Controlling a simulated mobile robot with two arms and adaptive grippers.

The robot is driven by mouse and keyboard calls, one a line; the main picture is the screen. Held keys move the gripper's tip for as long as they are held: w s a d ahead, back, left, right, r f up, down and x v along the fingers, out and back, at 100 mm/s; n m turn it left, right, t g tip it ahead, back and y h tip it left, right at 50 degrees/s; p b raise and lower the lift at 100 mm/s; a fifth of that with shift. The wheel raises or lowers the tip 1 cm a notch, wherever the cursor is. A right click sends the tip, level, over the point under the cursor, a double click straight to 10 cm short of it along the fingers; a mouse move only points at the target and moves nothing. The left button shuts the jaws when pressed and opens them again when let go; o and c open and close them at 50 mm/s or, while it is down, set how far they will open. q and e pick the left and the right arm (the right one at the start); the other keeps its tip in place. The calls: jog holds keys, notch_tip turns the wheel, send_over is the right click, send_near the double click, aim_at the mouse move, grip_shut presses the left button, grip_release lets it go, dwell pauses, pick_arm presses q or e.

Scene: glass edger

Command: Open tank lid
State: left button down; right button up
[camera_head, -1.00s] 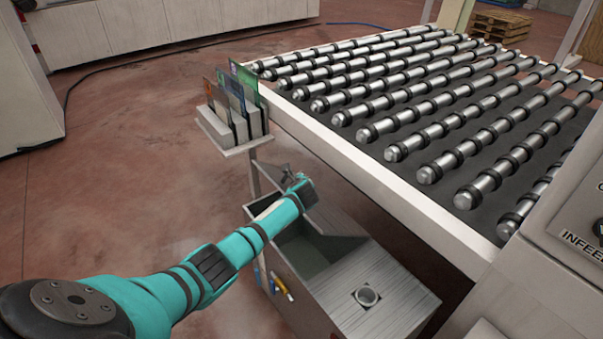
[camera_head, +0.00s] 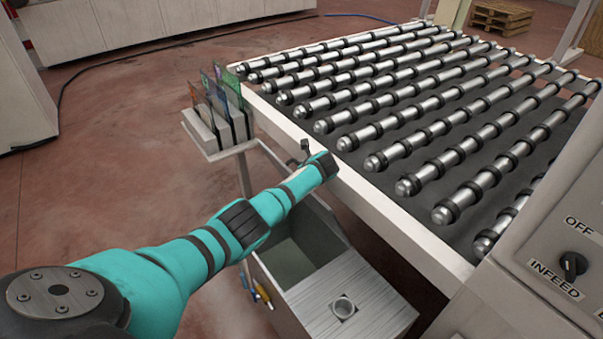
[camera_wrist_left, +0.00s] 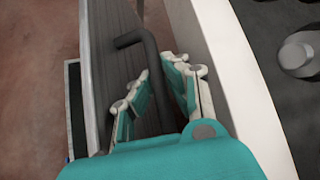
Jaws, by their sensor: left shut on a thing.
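The tank (camera_head: 270,295) stands below the roller table, its left compartment uncovered and its inside visible. The tank lid (camera_head: 328,224) is raised steeply on the roller table side, partly hidden by my left arm. In the left wrist view the lid is a grey grooved panel (camera_wrist_left: 108,45) with a dark bent handle (camera_wrist_left: 146,52). My left gripper (camera_wrist_left: 158,82) is shut on this handle, its fingers on either side. In the head view the gripper (camera_head: 300,156) is mostly hidden behind my wrist. My right gripper is not in view.
The roller table (camera_head: 375,206) has a white edge close to my left wrist. A small holder (camera_head: 222,140) with several glass samples stands just beyond the gripper. A control panel (camera_head: 560,250) with an INFEED knob is at the right. Colored-handled valves (camera_head: 262,293) are on the tank's left side.

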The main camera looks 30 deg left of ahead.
pick_arm(q)
jog(key=shift+w+r, duration=0.1)
jog(key=shift+r, duration=0.1)
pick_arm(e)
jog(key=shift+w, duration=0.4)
pick_arm(q)
jog(key=c, duration=1.6)
grip_release()
jog(key=shift+s+d+r, duration=0.35)
jog(key=shift+s, duration=0.05)
jog(key=v, duration=1.1)
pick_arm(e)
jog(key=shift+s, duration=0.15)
pick_arm(q)
jog(key=shift+f, duration=0.1)
